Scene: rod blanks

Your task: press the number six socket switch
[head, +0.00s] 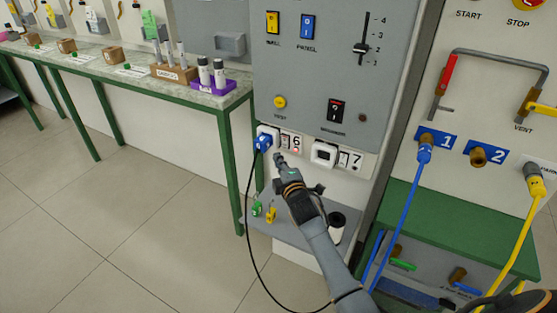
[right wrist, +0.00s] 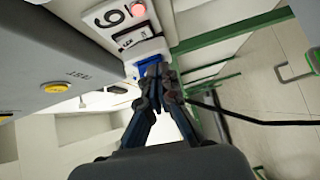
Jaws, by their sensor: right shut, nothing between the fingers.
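The number six socket (head: 268,133) is on the lower strip of the grey panel, with a blue plug (head: 263,143) in it and a black cable hanging down. To its right are the switch (head: 285,142) and the label 6 (head: 296,142). In the right wrist view the label 6 (right wrist: 115,14) appears upside down beside the switch (right wrist: 132,36). My right gripper (head: 279,159) is shut and empty, its tips just below the socket and switch. In the right wrist view its fingertips (right wrist: 160,74) overlap the blue plug (right wrist: 150,62); contact cannot be told. My left gripper is out of view.
Socket seven (head: 324,154) is just right of the six. A yellow test button (head: 280,102) is above. A bench (head: 132,68) with bottles stands left; blue and yellow hoses hang right. The floor at left is clear.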

